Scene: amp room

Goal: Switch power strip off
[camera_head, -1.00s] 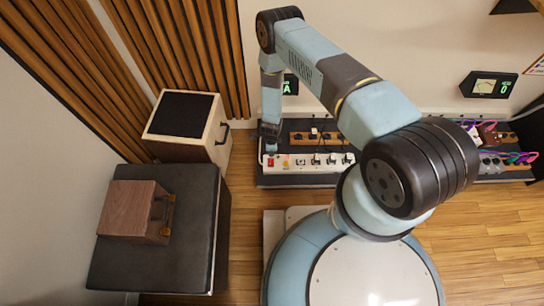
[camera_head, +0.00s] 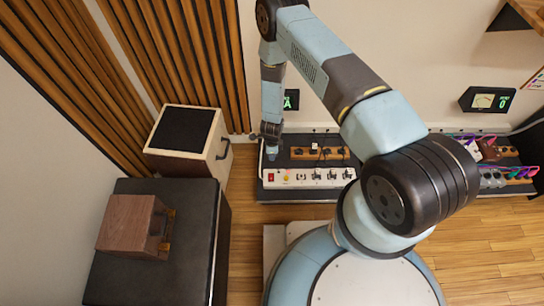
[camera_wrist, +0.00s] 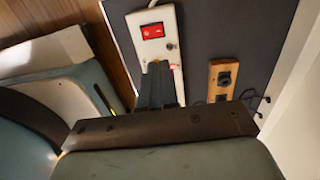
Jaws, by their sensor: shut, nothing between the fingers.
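The white power strip (camera_head: 310,178) lies along the front of a dark low board. Its red switch (camera_head: 270,178) is at the strip's left end. My gripper (camera_head: 271,156) is shut and empty, pointing down over the strip's left end, just behind the red switch. In the wrist view its fingertips (camera_wrist: 160,66) show just below the switch and cover part of the strip. I cannot tell whether they touch it.
A wooden outlet strip (camera_head: 318,153) with plugs and cables lies behind the white strip, and shows in the wrist view (camera_wrist: 222,78). A cream speaker box (camera_head: 217,135) stands left. A black amp (camera_head: 130,285) carries a wooden box (camera_head: 128,225). Wooden floor is clear at right.

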